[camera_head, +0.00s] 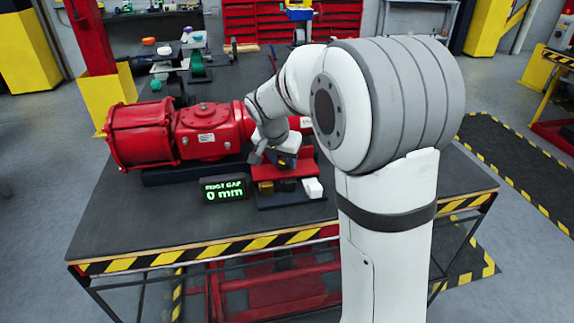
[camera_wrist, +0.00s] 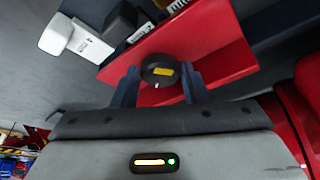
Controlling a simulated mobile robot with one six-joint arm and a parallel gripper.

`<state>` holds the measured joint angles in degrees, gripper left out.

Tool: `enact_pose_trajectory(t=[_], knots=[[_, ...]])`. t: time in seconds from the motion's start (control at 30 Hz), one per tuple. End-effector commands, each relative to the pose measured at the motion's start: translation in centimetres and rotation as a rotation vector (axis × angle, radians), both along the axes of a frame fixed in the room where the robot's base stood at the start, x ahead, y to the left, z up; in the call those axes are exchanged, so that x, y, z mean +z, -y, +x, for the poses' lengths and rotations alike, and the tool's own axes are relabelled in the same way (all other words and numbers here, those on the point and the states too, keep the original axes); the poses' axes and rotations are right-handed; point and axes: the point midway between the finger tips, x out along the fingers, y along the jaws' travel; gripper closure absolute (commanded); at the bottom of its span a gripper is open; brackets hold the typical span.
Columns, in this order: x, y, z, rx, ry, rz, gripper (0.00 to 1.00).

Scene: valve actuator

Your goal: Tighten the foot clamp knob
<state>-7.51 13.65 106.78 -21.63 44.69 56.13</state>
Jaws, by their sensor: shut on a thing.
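The foot clamp knob (camera_wrist: 160,71) is a round black knob with a yellow mark and a small white line, on a red bracket (camera_wrist: 215,45) in the wrist view. My gripper (camera_wrist: 160,82) has one finger on each side of the knob and is shut on it. In the head view my gripper (camera_head: 272,152) reaches down beside the red valve actuator (camera_head: 205,135), and the knob is mostly hidden there by the gripper. The display (camera_head: 225,190) in front of the actuator reads "0 mm" under a gap label.
A white block (camera_head: 312,188) and small dark and tan blocks sit on a low tray in front of the red bracket. The actuator body lies close along the left. The front left of the table (camera_head: 130,215) is clear. Tools and parts stand at the back.

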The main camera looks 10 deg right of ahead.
Motion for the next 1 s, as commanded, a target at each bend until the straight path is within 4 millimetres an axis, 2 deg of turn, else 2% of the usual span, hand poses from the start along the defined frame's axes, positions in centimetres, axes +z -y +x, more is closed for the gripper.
enact_pose_trajectory(t=[0.57, 0.6, 0.87, 1.0], knots=[[0.34, -0.03, 0.25, -0.035, 0.009, 0.001, 0.83], [0.34, -0.03, 0.26, -0.035, 0.009, 0.001, 0.59], [0.16, -0.04, 0.15, -0.036, 0.004, 0.001, 0.38], [0.09, -0.09, 0.14, -0.036, 0.003, 0.001, 0.38]])
